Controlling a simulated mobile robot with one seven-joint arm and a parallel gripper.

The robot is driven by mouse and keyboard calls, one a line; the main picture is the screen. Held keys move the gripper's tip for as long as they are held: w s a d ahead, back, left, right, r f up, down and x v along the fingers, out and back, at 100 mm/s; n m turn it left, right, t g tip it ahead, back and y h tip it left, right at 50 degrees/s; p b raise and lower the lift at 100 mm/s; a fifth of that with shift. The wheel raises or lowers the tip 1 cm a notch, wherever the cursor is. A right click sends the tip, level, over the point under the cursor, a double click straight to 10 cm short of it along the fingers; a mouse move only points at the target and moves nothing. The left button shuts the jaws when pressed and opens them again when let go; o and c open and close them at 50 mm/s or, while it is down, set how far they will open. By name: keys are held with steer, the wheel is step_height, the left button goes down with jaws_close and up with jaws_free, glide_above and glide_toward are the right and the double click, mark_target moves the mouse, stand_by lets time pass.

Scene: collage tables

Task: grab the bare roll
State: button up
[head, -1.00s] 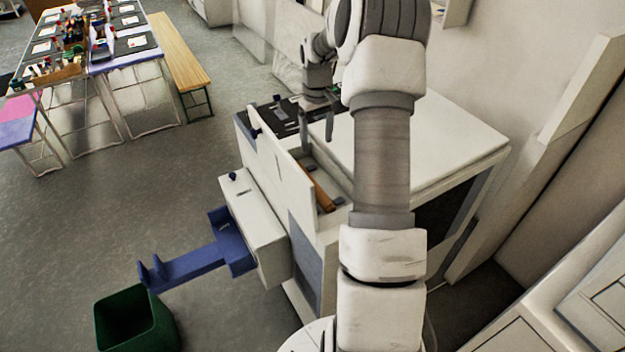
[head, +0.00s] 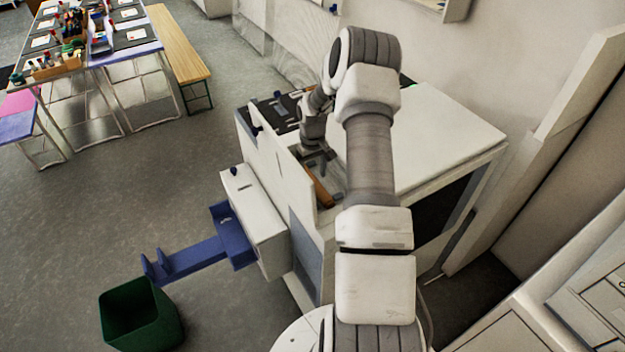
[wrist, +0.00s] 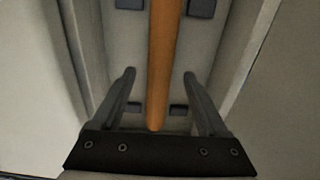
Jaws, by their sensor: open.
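The bare roll (head: 322,193) is a thin brown-orange rod lying in a narrow open recess in the white cabinet. In the wrist view the roll (wrist: 162,60) runs from the top edge down to between my fingers. My gripper (wrist: 160,75) is open, with one finger on each side of the roll and a gap to each. In the head view my gripper (head: 322,165) is down at the recess, and my arm hides part of the recess. Whether the fingertips are level with the roll is hard to tell.
The recess has light walls (wrist: 85,45) close on both sides and small dark blocks (wrist: 201,8) on its floor. A raised white panel (head: 283,160) stands on the cabinet's left side. A blue bracket (head: 190,257) and a green bin (head: 140,318) are at lower left.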

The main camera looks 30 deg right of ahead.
steer(key=shift+f, duration=0.95)
jaws_close()
